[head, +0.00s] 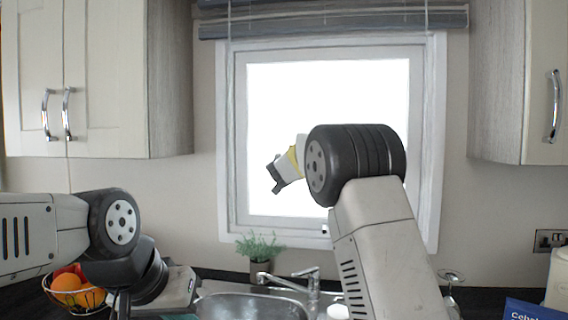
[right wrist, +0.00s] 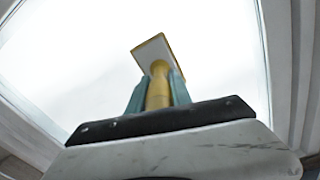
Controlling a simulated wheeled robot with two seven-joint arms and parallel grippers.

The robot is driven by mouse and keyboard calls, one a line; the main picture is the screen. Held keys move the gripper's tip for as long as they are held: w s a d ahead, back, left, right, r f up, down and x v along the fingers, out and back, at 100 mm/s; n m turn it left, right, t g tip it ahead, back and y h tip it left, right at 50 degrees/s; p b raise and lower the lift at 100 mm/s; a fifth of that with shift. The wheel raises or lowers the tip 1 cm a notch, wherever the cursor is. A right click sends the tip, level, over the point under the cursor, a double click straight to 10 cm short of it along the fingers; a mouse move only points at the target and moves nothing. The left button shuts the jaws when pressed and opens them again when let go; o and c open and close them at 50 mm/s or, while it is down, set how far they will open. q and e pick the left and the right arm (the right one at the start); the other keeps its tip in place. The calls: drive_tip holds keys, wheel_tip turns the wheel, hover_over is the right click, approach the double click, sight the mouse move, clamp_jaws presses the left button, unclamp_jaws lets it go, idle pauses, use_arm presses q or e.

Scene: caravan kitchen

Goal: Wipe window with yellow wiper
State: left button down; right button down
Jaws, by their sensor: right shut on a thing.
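The yellow wiper shows in the right wrist view, with a yellow handle (right wrist: 158,94) and a flat yellow-edged head with a pale face (right wrist: 156,52). My right gripper (right wrist: 157,90) is shut on the handle, a finger on each side. In the head view my right gripper (head: 276,178) is in front of the window's left half; the wiper is mostly hidden there. The window (head: 350,90) is a bright white pane in a pale frame. I cannot tell whether the wiper touches the pane. My left gripper (head: 180,290) is low at left, its fingers unclear.
A sink (head: 250,306) with a tap (head: 312,282) lies below the window. A potted plant (head: 260,252) stands by the sill, a fruit basket (head: 75,292) at left. Cupboards (head: 105,80) flank the window, and a raised blind (head: 340,20) hangs above. A glass (head: 450,276) stands at right.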

drive_tip(key=s+d, duration=0.3)
drive_tip(key=d, duration=1.4)
drive_tip(key=s+d, duration=0.4)
drive_tip(key=d, duration=1.3)
drive_tip(key=shift+s+a, duration=0.2)
drive_tip(key=shift+s, duration=0.6)
drive_tip(key=shift+s+a, duration=0.15)
drive_tip(key=shift+s, duration=0.7)
drive_tip(key=shift+s+a, duration=0.2)
drive_tip(key=shift+s, duration=0.6)
